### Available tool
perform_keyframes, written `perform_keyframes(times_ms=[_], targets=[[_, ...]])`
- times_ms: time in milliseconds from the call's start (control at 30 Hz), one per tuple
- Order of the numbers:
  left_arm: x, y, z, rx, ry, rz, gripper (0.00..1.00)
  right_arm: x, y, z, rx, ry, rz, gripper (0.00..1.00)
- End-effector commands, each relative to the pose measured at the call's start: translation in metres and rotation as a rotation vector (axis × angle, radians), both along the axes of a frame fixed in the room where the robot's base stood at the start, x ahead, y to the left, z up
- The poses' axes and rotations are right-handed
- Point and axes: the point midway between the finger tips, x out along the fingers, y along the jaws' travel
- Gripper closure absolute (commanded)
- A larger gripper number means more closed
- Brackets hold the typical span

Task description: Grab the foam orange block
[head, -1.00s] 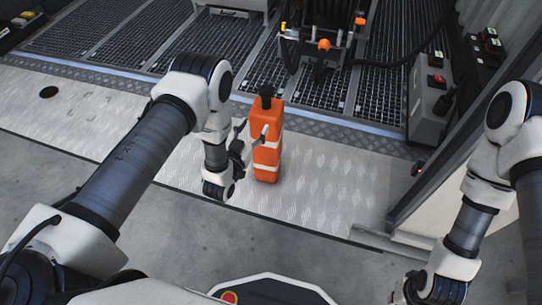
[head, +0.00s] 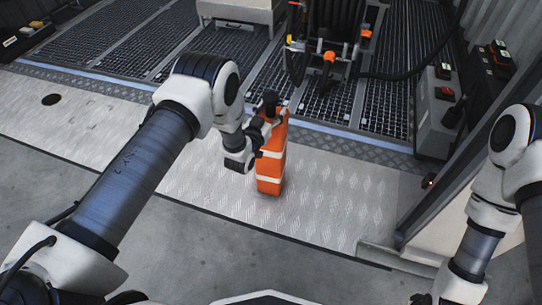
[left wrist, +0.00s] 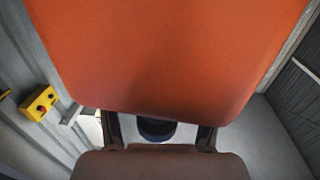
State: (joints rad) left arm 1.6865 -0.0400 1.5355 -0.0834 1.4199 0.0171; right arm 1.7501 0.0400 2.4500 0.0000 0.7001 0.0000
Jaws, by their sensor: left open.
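The orange block (head: 271,170) stands upright on the pale metal floor strip in the head view. It has pale bands and a black cap-like top. My left gripper (head: 266,130) is at its upper part, on its left and near side, with the jaws open. In the left wrist view, the orange surface (left wrist: 180,50) fills the upper middle, very close to the camera. I cannot tell whether the fingers touch the block. My right gripper is cut off at the bottom edge of the head view.
A hose reel stand (head: 329,50) with orange knobs is behind the block on dark floor grating (head: 245,75). A grey control box (head: 437,115) with a red button stands at the right. A yellow box (left wrist: 40,103) is on the wall. The patterned floor strip (head: 320,195) around the block is clear.

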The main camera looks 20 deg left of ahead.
Motion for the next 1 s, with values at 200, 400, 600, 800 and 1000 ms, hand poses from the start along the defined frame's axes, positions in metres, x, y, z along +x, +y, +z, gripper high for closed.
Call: perform_keyframes(times_ms=[200, 400, 600, 800, 1000], targets=[[0.0, 0.0, 0.0, 0.0, 0.0, 0.0, 1.0, 0.0, 0.0, 0.0, 0.0, 0.0, 0.0, 1.0], [0.0, 0.0, 0.001, 0.0, -0.002, 0.0, 1.0, 0.0, 0.0, 0.0, 0.0, 0.0, 0.0, 1.0], [0.0, 0.0, 0.005, 0.0, -0.003, 0.0, 1.0, 0.0, 0.0, 0.003, 0.0, 0.0, 0.0, 1.0], [0.0, 0.0, 0.027, 0.0, -0.004, 0.0, 1.0, 0.0, 0.0, 0.016, 0.0, 0.0, 0.0, 1.0], [-0.016, -0.011, 0.041, 0.0, 0.001, -0.003, 1.0, 0.0, 0.0, 0.03, 0.0, 0.0, 0.0, 1.0]])
